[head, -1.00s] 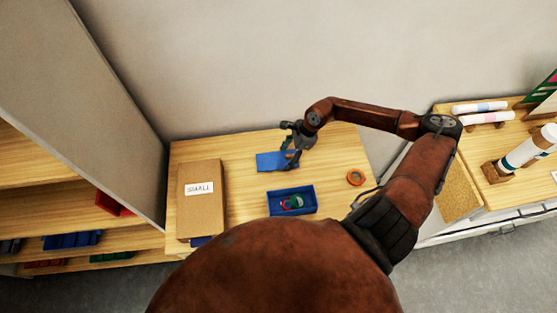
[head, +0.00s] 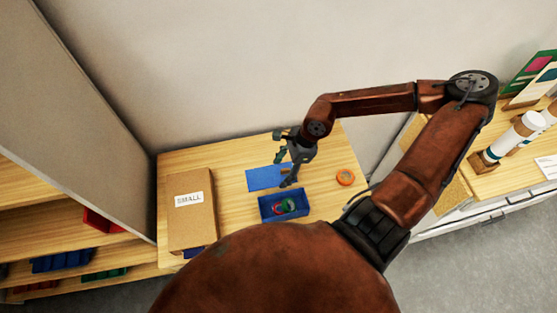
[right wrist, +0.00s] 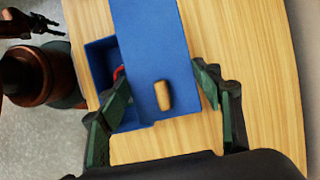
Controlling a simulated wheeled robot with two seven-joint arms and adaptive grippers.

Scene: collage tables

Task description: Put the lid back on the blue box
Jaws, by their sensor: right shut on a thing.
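The blue lid (head: 266,178) is a flat panel with a small wooden knob (right wrist: 162,95). My right gripper (head: 289,179) has its fingers at the lid's two sides and holds it just behind the box. The lid (right wrist: 150,40) also fills the middle of the right wrist view and hides part of the box there. The open blue box (head: 272,216) stands on the table with red and green things inside. It shows behind the lid in the right wrist view (right wrist: 97,60). A dark gripper shape, seemingly my left gripper (right wrist: 45,22), is at that view's top left corner.
A brown carton (head: 190,225) labelled SMALL stands left of the box on the wooden table (head: 228,200). An orange tape roll (head: 345,177) lies to the right. A grey panel and shelves are at the left. Another table with white rolls (head: 515,140) is at the right.

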